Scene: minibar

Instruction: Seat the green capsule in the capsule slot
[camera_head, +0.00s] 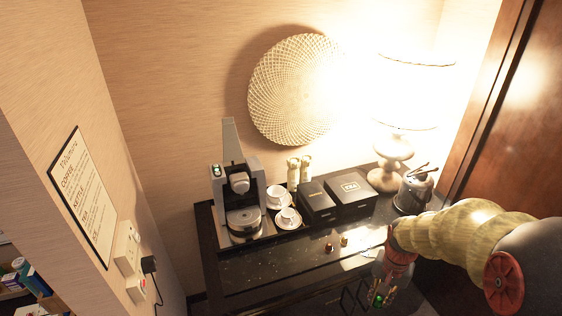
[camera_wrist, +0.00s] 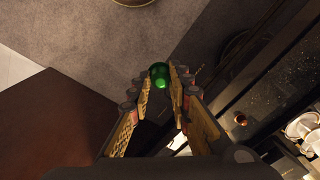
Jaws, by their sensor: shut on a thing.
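The green capsule (camera_wrist: 160,75) is between the fingertips of my gripper (camera_wrist: 159,82) in the wrist view. The gripper is shut on it and holds it over the floor, beside the counter edge. In the head view my gripper (camera_head: 379,297) hangs at the front of the counter, low on the right, with a small green spot at its tip. The coffee machine (camera_head: 235,195) stands at the counter's left end, upright, with its lever raised. A green-lit panel shows on its left side. I cannot make out the capsule slot clearly from here.
Two cups on saucers (camera_head: 287,217) stand right of the machine, then black boxes (camera_head: 349,190), a lamp (camera_head: 392,160) and a kettle (camera_head: 414,190). The counter's front left is clear.

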